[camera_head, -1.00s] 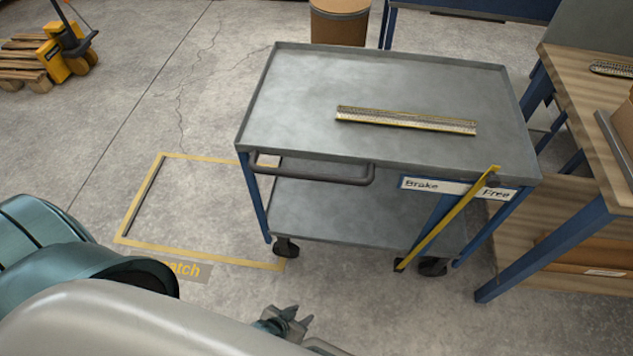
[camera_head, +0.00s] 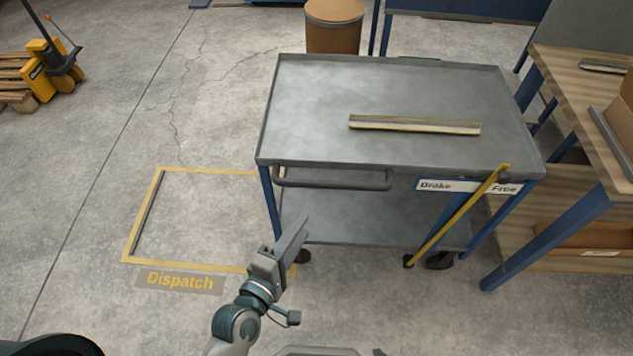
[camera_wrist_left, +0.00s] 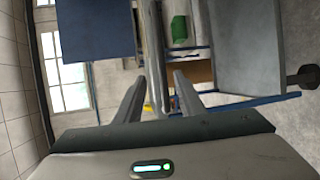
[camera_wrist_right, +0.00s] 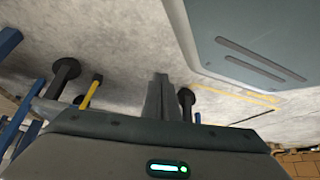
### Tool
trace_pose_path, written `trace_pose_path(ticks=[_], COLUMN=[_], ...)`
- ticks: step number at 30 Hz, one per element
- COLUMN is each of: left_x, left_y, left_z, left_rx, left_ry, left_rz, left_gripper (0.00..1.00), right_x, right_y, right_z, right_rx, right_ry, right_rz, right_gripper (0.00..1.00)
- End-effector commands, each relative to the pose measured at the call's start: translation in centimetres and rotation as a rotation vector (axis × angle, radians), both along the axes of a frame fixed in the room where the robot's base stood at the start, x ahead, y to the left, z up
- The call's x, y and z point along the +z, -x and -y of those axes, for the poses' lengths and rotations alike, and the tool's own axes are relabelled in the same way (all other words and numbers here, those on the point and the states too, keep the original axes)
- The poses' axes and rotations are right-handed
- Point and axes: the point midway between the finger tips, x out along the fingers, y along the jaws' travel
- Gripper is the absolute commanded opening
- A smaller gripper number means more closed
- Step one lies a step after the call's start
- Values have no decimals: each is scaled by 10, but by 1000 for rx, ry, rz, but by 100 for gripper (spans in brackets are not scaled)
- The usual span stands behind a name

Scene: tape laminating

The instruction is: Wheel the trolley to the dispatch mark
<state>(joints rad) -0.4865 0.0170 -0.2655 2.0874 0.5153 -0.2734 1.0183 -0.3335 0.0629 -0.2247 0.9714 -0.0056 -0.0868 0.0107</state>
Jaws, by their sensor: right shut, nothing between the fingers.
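The grey trolley (camera_head: 330,120) with blue legs stands right of the yellow-framed dispatch mark (camera_head: 180,281) on the floor. Its dark handle (camera_head: 335,181) runs along the near left edge. The yellow brake lever (camera_head: 455,218) slants up with its top by "Free" on the label (camera_head: 468,188). My left gripper (camera_head: 298,226) is below and in front of the handle's left part, not around it. Its fingers are apart and empty in the left wrist view (camera_wrist_left: 158,78). My right gripper (camera_wrist_right: 160,82) is shut and empty in its wrist view, low before the trolley's casters; I cannot clearly make it out in the head view.
A metal strip (camera_head: 415,124) lies on the trolley top. A wooden workbench (camera_head: 575,85) with blue legs stands close on the right. A brown drum (camera_head: 334,27) is behind the trolley. A yellow pallet jack (camera_head: 45,75) is far left.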

Motion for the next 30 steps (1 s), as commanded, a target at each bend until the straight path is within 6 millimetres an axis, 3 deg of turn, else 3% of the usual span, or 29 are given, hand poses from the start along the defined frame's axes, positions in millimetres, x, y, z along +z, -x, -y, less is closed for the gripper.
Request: trace_pose_path(ticks=[14,20,30], left_x=[-2,-6,-17], left_y=[-10,-31,-86], left_z=[4,13,36], left_rx=[0,-1,0], left_ry=[-6,-5,-7], left_rz=[1,0,1], left_gripper=[36,36,36], right_x=[-1,-4,-10], right_y=[3,13,37], right_z=[2,6,14], right_rx=[0,0,-1], right_ry=[3,11,28], right_rz=[-10,-35,-92], right_gripper=[0,0,0])
